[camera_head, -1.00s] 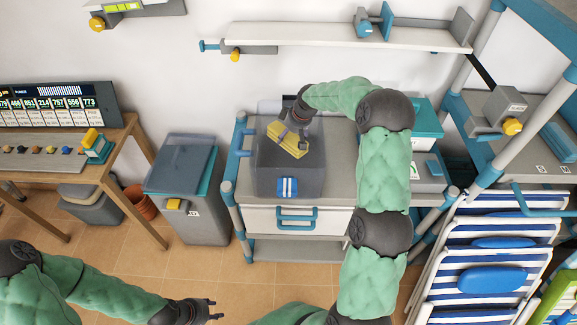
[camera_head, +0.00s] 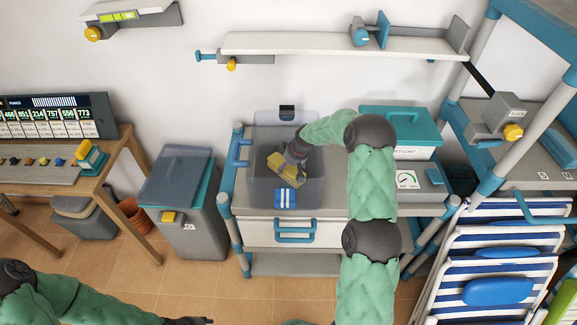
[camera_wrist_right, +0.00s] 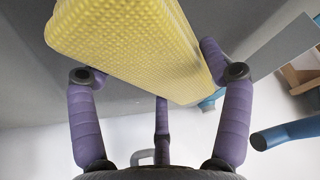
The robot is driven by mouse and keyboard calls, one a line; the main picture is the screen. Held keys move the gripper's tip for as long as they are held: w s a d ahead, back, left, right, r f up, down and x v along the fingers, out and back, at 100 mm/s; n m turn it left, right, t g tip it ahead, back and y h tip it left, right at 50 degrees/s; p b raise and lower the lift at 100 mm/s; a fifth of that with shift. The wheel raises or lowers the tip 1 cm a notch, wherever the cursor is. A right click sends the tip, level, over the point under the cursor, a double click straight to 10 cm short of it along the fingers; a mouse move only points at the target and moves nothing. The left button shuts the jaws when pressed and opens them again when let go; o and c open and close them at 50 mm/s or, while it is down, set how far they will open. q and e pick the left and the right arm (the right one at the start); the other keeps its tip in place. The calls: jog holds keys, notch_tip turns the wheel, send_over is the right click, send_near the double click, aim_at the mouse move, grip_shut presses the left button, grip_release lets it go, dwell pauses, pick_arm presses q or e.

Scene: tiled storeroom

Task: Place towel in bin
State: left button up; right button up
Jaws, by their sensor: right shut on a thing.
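The towel (camera_head: 287,170) is yellow and waffle-textured, folded into a thick block. My right gripper (camera_head: 291,158) is shut on it. In the right wrist view the towel (camera_wrist_right: 130,45) lies across the purple fingers (camera_wrist_right: 160,95). The open dark grey bin (camera_head: 262,192) stands on a cart, with a blue-and-white label on its front. The towel is tilted and within the bin's opening in the head view; I cannot tell whether it touches the bottom. My left gripper (camera_head: 190,320) is at the bottom edge, mostly cut off.
The grey cart (camera_head: 332,195) also carries a teal-lidded box (camera_head: 405,128) right of the bin. A lidded floor bin (camera_head: 187,215) stands left of the cart. A wall shelf (camera_head: 330,45) is above, and striped folding chairs (camera_head: 490,265) lean at the right.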

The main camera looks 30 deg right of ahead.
jog(key=shift+r, duration=0.15)
jog(key=o, duration=1.1)
jog(key=shift+f, duration=0.2)
jog(key=shift+o, duration=0.2)
jog(key=shift+r, duration=0.15)
jog(key=shift+r, duration=0.25)
jog(key=p+v, duration=0.2)
jog(key=v, duration=0.9)
jog(key=shift+s+r, duration=0.25)
jog(key=shift+s, duration=0.05)
jog(key=shift+d, duration=0.1)
